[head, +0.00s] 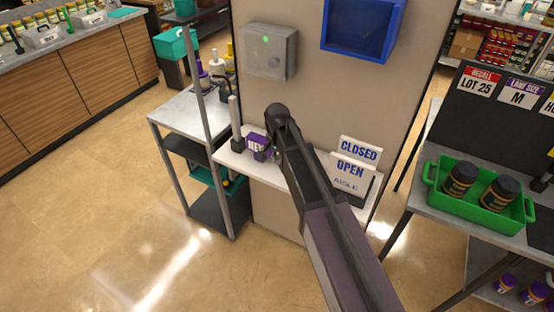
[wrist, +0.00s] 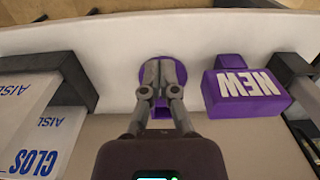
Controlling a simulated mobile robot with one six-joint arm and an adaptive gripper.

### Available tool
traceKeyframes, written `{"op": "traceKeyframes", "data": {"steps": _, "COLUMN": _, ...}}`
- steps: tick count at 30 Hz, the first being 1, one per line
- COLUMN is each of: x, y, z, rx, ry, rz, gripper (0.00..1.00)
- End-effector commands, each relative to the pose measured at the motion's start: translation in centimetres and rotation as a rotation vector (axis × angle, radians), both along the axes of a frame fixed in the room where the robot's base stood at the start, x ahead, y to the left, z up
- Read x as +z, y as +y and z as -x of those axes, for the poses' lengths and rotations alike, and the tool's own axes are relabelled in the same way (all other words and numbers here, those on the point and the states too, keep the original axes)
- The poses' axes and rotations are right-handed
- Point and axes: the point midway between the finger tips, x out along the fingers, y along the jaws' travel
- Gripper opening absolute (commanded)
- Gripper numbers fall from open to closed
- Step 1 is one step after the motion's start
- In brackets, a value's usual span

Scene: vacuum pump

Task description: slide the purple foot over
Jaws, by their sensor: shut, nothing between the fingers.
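In the wrist view a round purple foot (wrist: 145,58) lies on the white shelf, partly hidden behind my fingers. A purple piece (wrist: 160,113) shows between the finger bases; I cannot tell whether it is joined to the disc. My gripper (wrist: 161,70) is shut and empty, its fingertips together over the disc. I cannot tell whether they touch it. A purple block marked NEW (wrist: 245,93) sits just right of the fingers, apart from them. The head view also shows the block (head: 257,143); there the arm hides the round foot.
Closed and open cards (head: 358,152) stand in a dark holder on the shelf; in the wrist view they are at left (wrist: 40,125). A grey post (head: 235,122) stands left of the NEW block. A panel with a grey box (head: 269,52) and blue bin (head: 362,28) rises behind.

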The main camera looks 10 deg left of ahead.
Motion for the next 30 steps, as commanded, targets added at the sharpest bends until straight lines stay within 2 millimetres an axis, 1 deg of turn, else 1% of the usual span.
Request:
{"op": "traceKeyframes", "data": {"steps": 1, "x": -0.8, "y": 0.0, "z": 0.0, "rx": 0.000, "ry": 0.000, "rz": 0.000, "gripper": 0.00}}
{"op": "traceKeyframes", "data": {"steps": 26, "x": -7.2, "y": 0.0, "z": 0.0, "rx": 0.000, "ry": 0.000, "rz": 0.000, "gripper": 0.00}}
{"op": "traceKeyframes", "data": {"steps": 27, "x": -6.9, "y": -0.2, "z": -0.7, "rx": -0.002, "ry": 0.000, "rz": 0.000, "gripper": 0.00}}
{"op": "traceKeyframes", "data": {"steps": 30, "x": -6.7, "y": -0.7, "z": -2.0, "rx": -0.003, "ry": 0.000, "rz": 0.000, "gripper": 0.00}}
